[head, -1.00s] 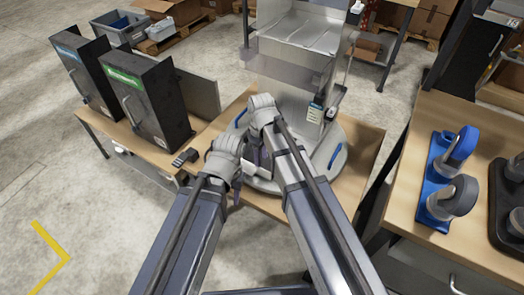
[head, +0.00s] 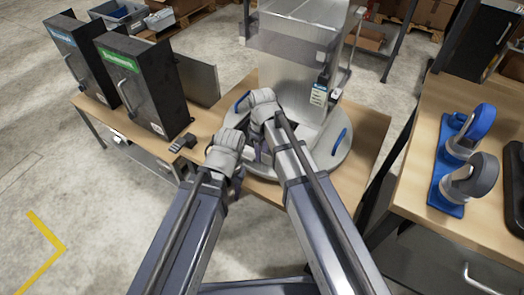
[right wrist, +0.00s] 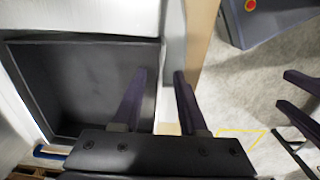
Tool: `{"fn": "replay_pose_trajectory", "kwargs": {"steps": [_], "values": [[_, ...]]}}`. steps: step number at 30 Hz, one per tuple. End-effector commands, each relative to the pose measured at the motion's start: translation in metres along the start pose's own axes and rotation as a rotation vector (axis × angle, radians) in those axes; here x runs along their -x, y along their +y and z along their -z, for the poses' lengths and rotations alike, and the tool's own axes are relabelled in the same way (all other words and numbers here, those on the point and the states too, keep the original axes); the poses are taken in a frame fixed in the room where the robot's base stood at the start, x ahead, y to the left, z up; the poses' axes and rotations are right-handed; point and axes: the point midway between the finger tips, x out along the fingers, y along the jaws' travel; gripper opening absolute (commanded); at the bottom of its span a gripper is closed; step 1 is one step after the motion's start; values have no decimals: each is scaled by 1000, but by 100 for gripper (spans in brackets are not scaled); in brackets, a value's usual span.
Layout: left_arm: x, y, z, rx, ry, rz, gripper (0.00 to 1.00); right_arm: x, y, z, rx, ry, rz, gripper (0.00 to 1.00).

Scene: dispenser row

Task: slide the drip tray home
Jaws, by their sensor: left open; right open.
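A grey dispenser (head: 305,50) stands on a round grey base (head: 329,160) with blue side handles. My right gripper (head: 262,155) is open and empty at the front of the base and hides part of it. My left gripper (head: 237,184) is open and lower left of it, near the base's front-left edge. In the head view the arms hide any clear sight of the drip tray. My left fingers (right wrist: 300,95) are apart at the right there.
Two black cabinets (head: 150,95) stand on the left of the wooden bench (head: 205,118), with a small dark block (head: 183,143). A second bench (head: 425,160) on the right holds a blue stand (head: 447,185) with round-headed items. Open floor lies at the lower left.

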Motion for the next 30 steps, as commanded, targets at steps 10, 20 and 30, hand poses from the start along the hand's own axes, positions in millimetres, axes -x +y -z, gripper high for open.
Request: {"fn": "replay_pose_trajectory", "kwargs": {"steps": [10, 20, 30], "values": [[-20, 2, 1, 0, 0, 0, 47, -20, 0, 0, 0, 0, 0, 42], [-19, 2, 1, 0, 0, 0, 47, -19, 0, 0, 0, 0, 0, 23], [-19, 2, 1, 0, 0, 0, 47, -19, 0, 0, 0, 0, 0, 0]]}}
